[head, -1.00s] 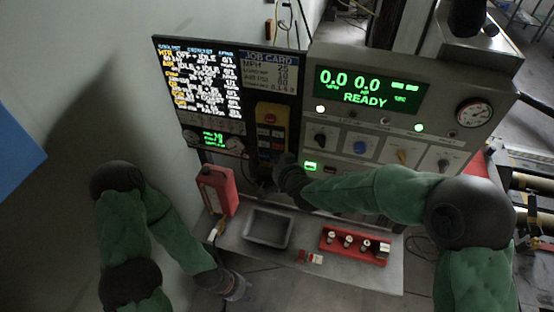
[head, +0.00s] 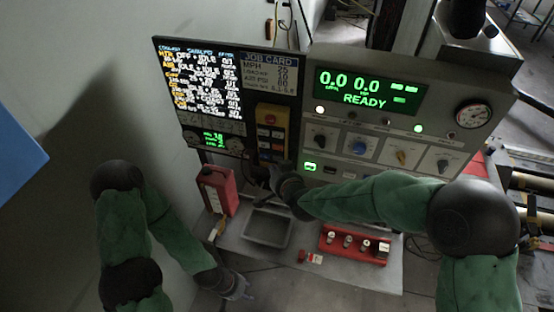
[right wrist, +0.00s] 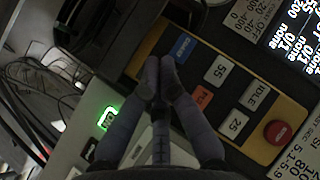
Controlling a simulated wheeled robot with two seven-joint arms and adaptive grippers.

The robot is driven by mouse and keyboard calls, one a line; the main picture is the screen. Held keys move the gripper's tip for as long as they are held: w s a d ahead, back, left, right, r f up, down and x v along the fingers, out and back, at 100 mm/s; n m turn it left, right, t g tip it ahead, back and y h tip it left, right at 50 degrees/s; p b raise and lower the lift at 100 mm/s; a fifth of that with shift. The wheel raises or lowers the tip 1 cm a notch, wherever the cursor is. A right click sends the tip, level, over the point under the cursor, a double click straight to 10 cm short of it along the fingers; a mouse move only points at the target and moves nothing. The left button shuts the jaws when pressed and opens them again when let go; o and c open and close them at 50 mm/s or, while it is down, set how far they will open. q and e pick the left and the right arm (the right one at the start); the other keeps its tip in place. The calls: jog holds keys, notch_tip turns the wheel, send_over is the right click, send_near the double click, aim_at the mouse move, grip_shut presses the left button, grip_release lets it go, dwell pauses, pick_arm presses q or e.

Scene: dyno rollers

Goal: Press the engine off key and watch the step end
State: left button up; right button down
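The yellow key box (head: 271,132) hangs beside the lit screen in the head view. In the right wrist view, the key box (right wrist: 225,85) shows a blue key, pale keys marked 55, 25 and IDLE, and a round red button (right wrist: 278,132). A red key (right wrist: 203,97) lies just right of my right fingertips; its lettering is too small to read surely. My right gripper (right wrist: 161,66) is shut and empty, its fingertips together over the box's lower left part. The right gripper (head: 275,178) is just below the box. My left gripper (head: 238,288) hangs low; its fingers are unclear.
A screen (head: 200,85) lists steps, and a green display (head: 368,90) reads 0.0 0.0 READY. Below are a grey tray (head: 267,228), a red case (head: 217,190) and a red holder (head: 355,246) on a shelf. Cables hang left of the box (right wrist: 45,85).

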jog(key=s, duration=0.2)
jog(key=s+a+p, duration=0.1)
jog(key=s, duration=0.1)
jog(key=shift+s+a, duration=0.1)
jog(key=shift+a, duration=0.1)
dwell(2.3)
